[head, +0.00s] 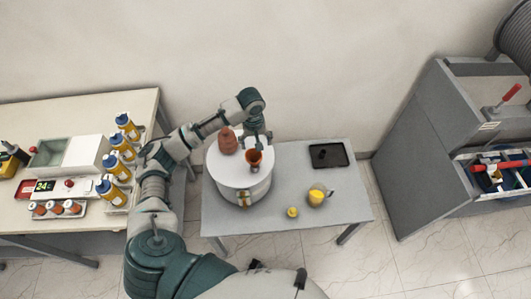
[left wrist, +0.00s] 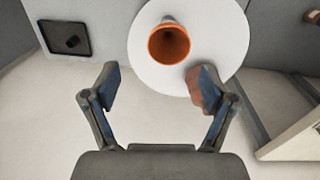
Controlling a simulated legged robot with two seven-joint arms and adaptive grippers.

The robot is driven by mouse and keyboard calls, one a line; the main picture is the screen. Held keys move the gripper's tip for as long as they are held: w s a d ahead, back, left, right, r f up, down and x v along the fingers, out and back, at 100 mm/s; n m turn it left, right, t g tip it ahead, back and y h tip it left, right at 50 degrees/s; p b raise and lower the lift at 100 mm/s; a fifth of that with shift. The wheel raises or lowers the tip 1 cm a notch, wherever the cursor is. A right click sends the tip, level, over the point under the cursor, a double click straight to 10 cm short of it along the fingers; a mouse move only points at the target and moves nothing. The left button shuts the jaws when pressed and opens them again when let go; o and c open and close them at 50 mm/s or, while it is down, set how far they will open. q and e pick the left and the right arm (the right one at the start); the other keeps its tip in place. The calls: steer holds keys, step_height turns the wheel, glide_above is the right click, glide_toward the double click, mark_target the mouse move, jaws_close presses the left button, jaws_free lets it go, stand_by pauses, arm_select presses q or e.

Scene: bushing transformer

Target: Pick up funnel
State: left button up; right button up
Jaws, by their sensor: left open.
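An orange-brown funnel (head: 254,158) stands on the round white top (head: 231,172) of a drum-shaped container on the grey table. In the left wrist view the funnel (left wrist: 169,44) shows its wide orange mouth towards the camera, beyond the fingertips. My left gripper (head: 262,139) is just behind the funnel in the head view. Its fingers are spread apart and empty in the left wrist view (left wrist: 154,88). A reddish-brown ribbed cone (head: 227,141) stands on the same white top, partly hidden behind a finger in the left wrist view. My right gripper is not in view.
A black tray (head: 343,154) lies at the table's back right. A yellow jug (head: 317,195) and a small yellow cup (head: 292,212) stand in front of it. Several yellow and blue bottles (head: 122,147) line the left bench. A grey cabinet (head: 430,140) stands to the right.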

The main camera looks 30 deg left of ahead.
arm_select(q)
step_height(320, 180, up, 2)
steer(key=a+r, duration=0.1)
steer(key=a, duration=0.1)
steer(key=n, duration=0.1)
glide_above(254, 159)
steer(key=d, duration=0.1)
steer(key=f, duration=1.1)
steer(key=shift+s+d+b, duration=0.1)
steer(key=shift+s+b, duration=0.15)
steer(key=shift+b, duration=0.05)
steer(key=shift+a+f, duration=0.25)
steer(key=shift+f, duration=0.35)
steer(key=f, duration=0.2)
steer(key=a+f, duration=0.1)
steer(key=f, duration=0.1)
steer(key=shift+d+f, duration=0.1)
steer(key=shift+f, duration=0.25)
steer(key=shift+d+f, duration=0.1)
steer(key=shift+d, duration=0.2)
